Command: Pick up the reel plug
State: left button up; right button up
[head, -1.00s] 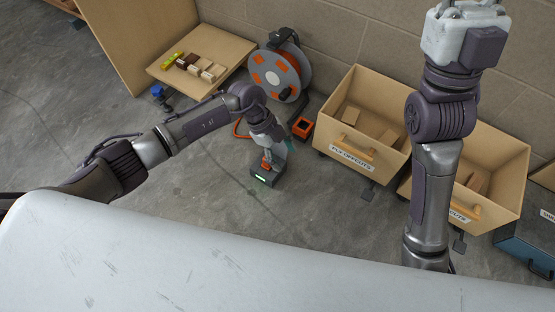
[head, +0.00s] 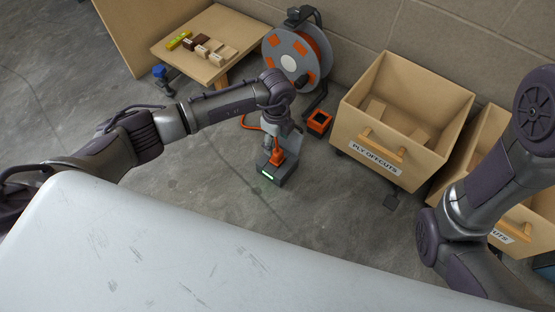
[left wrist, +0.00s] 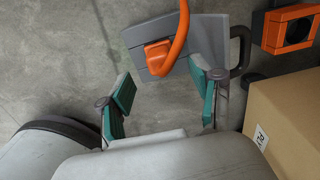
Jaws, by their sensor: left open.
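The reel plug (head: 278,156) is orange, with an orange cable rising from it. It sits on a grey block (head: 280,178) with a green light, on the floor. In the left wrist view the plug (left wrist: 157,58) lies on the grey block (left wrist: 203,38), just ahead of the fingertips. My left gripper (left wrist: 160,92) is open and empty, its teal fingers spread to either side below the plug, not touching it. In the head view my left gripper (head: 269,143) is right over the block, its fingertips partly hidden. My right gripper is out of view.
The cable reel (head: 291,62) stands against the wall behind. An orange square socket box (head: 319,122) is on the floor right of the plug. The ply offcuts crate (head: 440,160) stands further right. A low table with blocks (head: 225,70) is behind left.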

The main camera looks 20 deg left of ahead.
aim_at(277, 151)
pick_arm(q)
jog(key=shift+s+d+f+b, duration=0.1)
jog(key=shift+f+b, duration=1.2)
jog(key=shift+f, duration=0.1)
jog(key=shift+s+d+f+b, duration=0.1)
jog(key=shift+f+b, duration=1.2)
jog(key=shift+f, duration=0.05)
jog(key=shift+r, duration=0.15)
jog(key=c, duration=1.2)
